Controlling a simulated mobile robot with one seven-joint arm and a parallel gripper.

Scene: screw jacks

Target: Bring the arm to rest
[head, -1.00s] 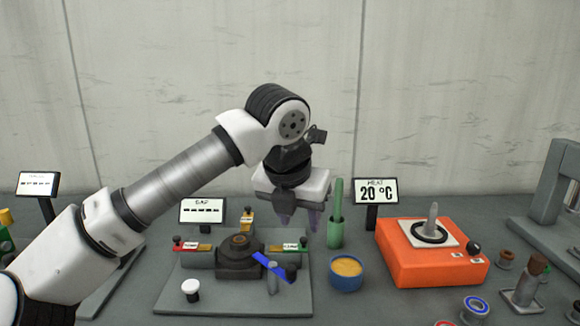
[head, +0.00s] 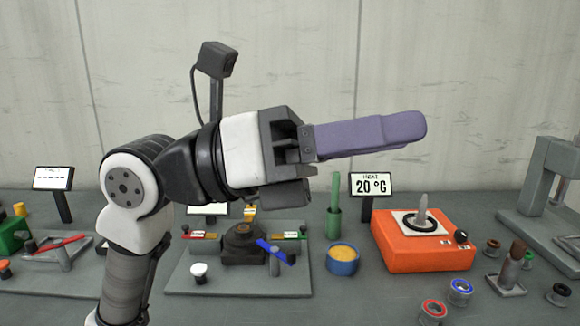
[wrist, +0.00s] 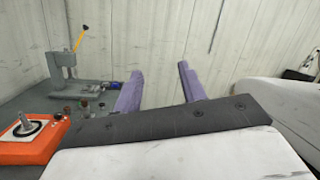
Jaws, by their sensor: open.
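My gripper (head: 400,136) is raised well above the bench in the head view, with its purple fingers pointing right and roughly level. The near finger hides the far one there. In the wrist view my gripper (wrist: 160,82) shows two purple fingers apart with nothing between them but the wall behind. My arm is folded up at the left centre of the head view and touches nothing on the bench.
A grey press (head: 545,190) stands at right. The air around my gripper is clear.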

